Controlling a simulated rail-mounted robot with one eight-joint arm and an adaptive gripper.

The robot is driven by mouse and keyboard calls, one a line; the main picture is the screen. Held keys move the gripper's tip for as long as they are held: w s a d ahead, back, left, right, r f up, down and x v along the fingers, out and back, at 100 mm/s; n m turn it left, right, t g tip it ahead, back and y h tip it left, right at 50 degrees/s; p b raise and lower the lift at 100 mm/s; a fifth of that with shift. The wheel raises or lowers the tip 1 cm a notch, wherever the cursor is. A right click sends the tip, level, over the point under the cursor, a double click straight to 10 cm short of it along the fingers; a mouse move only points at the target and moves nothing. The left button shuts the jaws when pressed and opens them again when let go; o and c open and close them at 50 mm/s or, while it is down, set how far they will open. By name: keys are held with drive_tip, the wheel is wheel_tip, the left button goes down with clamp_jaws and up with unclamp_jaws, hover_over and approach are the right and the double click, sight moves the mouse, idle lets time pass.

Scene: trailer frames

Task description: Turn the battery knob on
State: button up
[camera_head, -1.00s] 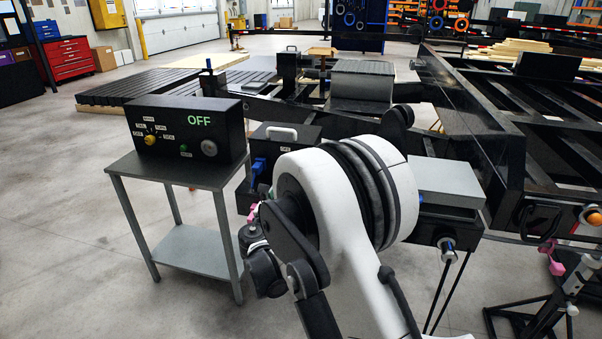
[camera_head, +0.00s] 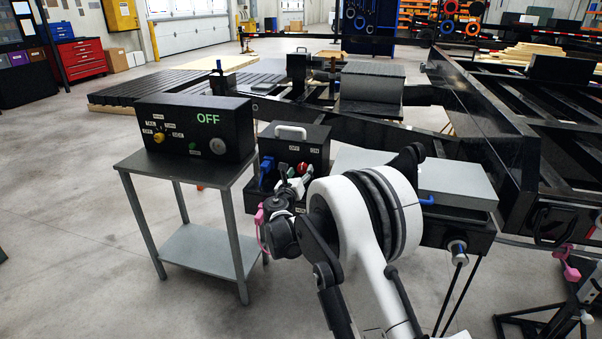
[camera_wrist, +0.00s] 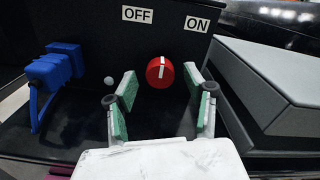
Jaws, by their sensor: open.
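The battery knob (camera_wrist: 160,72) is a round red dial with a white bar, on the front of a black box. The bar stands close to upright in the wrist view, between the white OFF label (camera_wrist: 137,14) and the ON label (camera_wrist: 197,24). In the head view the knob shows small on the black battery box (camera_head: 290,137). My gripper (camera_wrist: 162,90) is open, its two green-padded fingers on either side of the knob in the wrist view. Whether the pads touch it I cannot tell. In the head view my arm partly hides the box front.
A blue connector (camera_wrist: 55,72) with a cable sits left of the knob. A grey case (camera_wrist: 280,85) stands close on the right. In the head view a control box (camera_head: 195,130) showing OFF stands on a small table (camera_head: 180,173) to the left. Open floor lies in front.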

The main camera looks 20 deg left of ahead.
drive_tip(key=shift+w+a, duration=0.1)
drive_tip(key=shift+w, duration=0.55)
drive_tip(key=c, duration=1.1)
drive_tip(key=shift+m, duration=0.4)
drive_tip(key=m+b, duration=0.1)
drive_tip(key=m, duration=0.1)
drive_tip(key=shift+m, duration=0.4)
drive_tip(key=m+b, duration=0.1)
drive_tip(key=m, duration=0.2)
drive_tip(key=shift+m, duration=0.3)
drive_tip(key=m+b, duration=0.1)
drive_tip(key=m, duration=0.5)
drive_tip(key=shift+m, duration=0.3)
